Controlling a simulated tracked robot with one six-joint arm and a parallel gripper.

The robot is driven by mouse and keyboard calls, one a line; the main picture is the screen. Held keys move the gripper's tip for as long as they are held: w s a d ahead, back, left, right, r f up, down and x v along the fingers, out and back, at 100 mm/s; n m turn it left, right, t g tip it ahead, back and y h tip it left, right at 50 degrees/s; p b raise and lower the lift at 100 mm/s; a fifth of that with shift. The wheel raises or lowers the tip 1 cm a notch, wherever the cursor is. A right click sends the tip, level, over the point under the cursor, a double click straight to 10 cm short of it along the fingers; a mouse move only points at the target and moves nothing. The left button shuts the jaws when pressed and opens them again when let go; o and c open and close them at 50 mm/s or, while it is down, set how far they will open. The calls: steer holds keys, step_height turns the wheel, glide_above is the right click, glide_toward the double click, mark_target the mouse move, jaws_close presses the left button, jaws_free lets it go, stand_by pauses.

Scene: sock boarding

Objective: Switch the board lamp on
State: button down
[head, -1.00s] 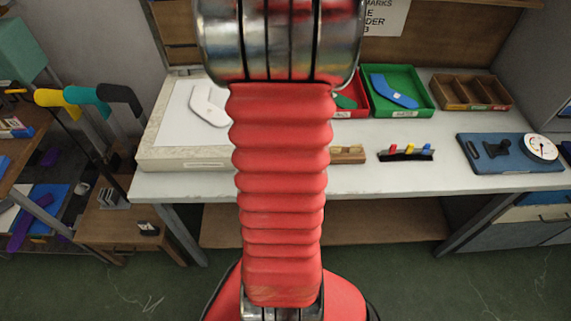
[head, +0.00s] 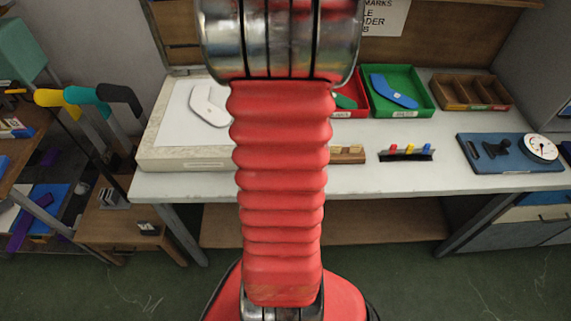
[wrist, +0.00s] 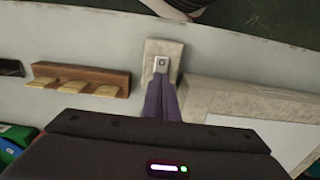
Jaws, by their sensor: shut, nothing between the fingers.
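The board lamp, a pale slab with a white panel (head: 180,133), lies at the left of the table in the head view. A white sock-shaped form (head: 208,105) lies on it. The slab's edge also shows at the right in the wrist view (wrist: 215,92). Beside it in the wrist view is a small stone-coloured block with a pale switch plate (wrist: 174,66). My gripper (wrist: 161,80) is shut and empty, its purple fingertips at the plate's near edge. I cannot tell whether they touch it. In the head view my arm hides the gripper and switch.
A wooden rack with several tan pads (wrist: 75,86) stands left of the switch in the wrist view. In the head view, a green tray (head: 425,103), a wooden divided box (head: 473,92) and a blue board with a dial (head: 510,158) fill the right side.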

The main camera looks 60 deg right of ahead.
steer(key=shift+f, duration=0.45)
stand_by(0.4)
step_height(320, 180, up, 7)
stand_by(1.2)
stand_by(0.5)
steer(key=w+a+r+n+t+h, duration=0.1)
steer(key=w+a+r+n, duration=0.25)
steer(key=w+a, duration=0.35)
steer(key=w+a+r+n+t+h, duration=0.1)
steer(key=w+a+r+n, duration=0.1)
steer(key=w+a+r, duration=0.5)
steer(key=s+a+r+n+t+y, duration=0.1)
steer(key=a+r+n, duration=0.1)
steer(key=a, duration=0.9)
steer(key=s+a+r+n+t+y, duration=0.1)
steer(key=a+n, duration=0.4)
steer(key=a, duration=0.6)
steer(key=shift+s+a+r+t, duration=0.3)
steer(key=shift+s+r+t, duration=0.1)
steer(key=shift+t, duration=0.4)
